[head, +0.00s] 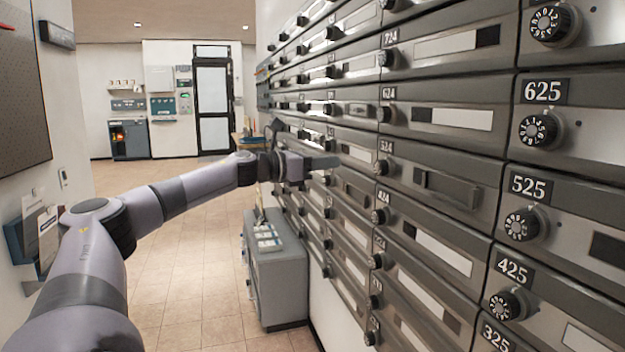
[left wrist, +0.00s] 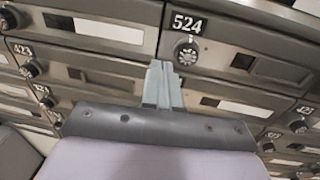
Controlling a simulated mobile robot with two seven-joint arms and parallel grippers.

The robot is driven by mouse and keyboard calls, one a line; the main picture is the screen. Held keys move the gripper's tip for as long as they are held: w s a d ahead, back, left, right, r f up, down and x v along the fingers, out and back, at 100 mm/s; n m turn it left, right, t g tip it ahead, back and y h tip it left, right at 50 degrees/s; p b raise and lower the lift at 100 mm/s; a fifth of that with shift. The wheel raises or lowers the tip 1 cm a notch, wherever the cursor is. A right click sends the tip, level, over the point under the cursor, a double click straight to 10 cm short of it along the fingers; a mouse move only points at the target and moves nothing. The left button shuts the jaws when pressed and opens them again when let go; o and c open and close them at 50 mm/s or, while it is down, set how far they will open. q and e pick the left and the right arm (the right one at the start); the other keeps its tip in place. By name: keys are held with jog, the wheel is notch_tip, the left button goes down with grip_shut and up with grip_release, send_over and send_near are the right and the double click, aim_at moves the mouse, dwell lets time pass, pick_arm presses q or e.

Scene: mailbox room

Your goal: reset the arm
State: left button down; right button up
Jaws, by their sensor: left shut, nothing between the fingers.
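My left arm reaches forward from the lower left in the head view. Its gripper (head: 325,162) is near the wall of mailboxes (head: 440,120), in front of the column left of box 524. In the left wrist view the fingers (left wrist: 162,88) are together and empty, pointing at the mailbox fronts just left of the dial of box 524 (left wrist: 230,50). I cannot tell whether the fingertips touch the mailbox fronts. My right gripper is not in view.
A grey cabinet (head: 278,270) with papers (head: 267,238) on top stands below the mailboxes. Open tiled floor (head: 180,270) lies to the left. A dark-framed door (head: 212,105) is at the back. A paper holder (head: 38,235) hangs on the left wall.

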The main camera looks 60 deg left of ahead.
pick_arm(q)
jog(key=s+b, duration=0.1)
jog(key=b, duration=0.1)
jog(key=s+a+b, duration=0.1)
jog(key=s+b, duration=0.1)
jog(key=shift+s, duration=0.15)
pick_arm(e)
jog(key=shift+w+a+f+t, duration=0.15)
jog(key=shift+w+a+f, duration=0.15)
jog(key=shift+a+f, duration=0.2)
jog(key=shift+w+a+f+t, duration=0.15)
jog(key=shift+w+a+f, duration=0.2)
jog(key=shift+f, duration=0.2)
